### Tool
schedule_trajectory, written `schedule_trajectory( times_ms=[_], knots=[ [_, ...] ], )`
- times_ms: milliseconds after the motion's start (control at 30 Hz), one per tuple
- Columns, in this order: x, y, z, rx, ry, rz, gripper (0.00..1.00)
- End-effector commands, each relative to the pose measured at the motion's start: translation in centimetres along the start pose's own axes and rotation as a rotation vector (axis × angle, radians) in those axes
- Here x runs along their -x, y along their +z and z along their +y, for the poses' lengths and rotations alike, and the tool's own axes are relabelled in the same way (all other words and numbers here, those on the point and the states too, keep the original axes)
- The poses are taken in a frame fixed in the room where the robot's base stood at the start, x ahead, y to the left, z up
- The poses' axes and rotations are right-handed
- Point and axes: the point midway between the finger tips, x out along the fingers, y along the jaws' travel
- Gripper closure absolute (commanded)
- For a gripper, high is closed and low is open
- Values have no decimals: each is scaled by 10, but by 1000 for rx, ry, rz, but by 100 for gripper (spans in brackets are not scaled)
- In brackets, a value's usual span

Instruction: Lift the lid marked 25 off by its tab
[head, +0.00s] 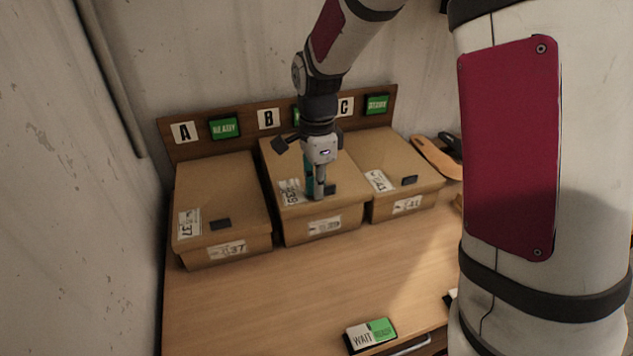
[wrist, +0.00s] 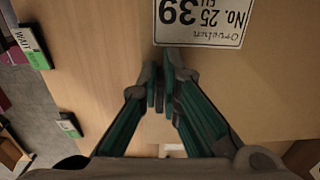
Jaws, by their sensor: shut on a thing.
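Three brown lidded boxes stand in a row on the wooden table. The middle box's lid (head: 285,160), by board letter B, bears a 39 label. In the wrist view its label (wrist: 200,22) reads upside down No. 25, 39. My gripper (head: 317,194) points down at the front part of this lid, its fingers closed on the small dark tab (head: 331,189). In the wrist view the fingertips (wrist: 163,88) are close together just beside the label, and the tab between them is mostly hidden. The lid looks level on its box; I see no clear gap.
The left box (head: 215,190), marked 37, and the right box (head: 395,165), marked 41, stand close on either side. A lettered board (head: 210,147) runs behind them. Sandals (head: 435,158) lie at the right. A WAIT sign (head: 371,335) is at the front edge; the table before the boxes is clear.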

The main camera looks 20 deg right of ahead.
Motion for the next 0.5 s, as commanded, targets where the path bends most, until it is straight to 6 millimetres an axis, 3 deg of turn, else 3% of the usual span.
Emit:
schedule_trajectory(
  times_ms=[500],
  knots=[
    [2, 0, 25, 0, 2, 0, 100]
  ],
)
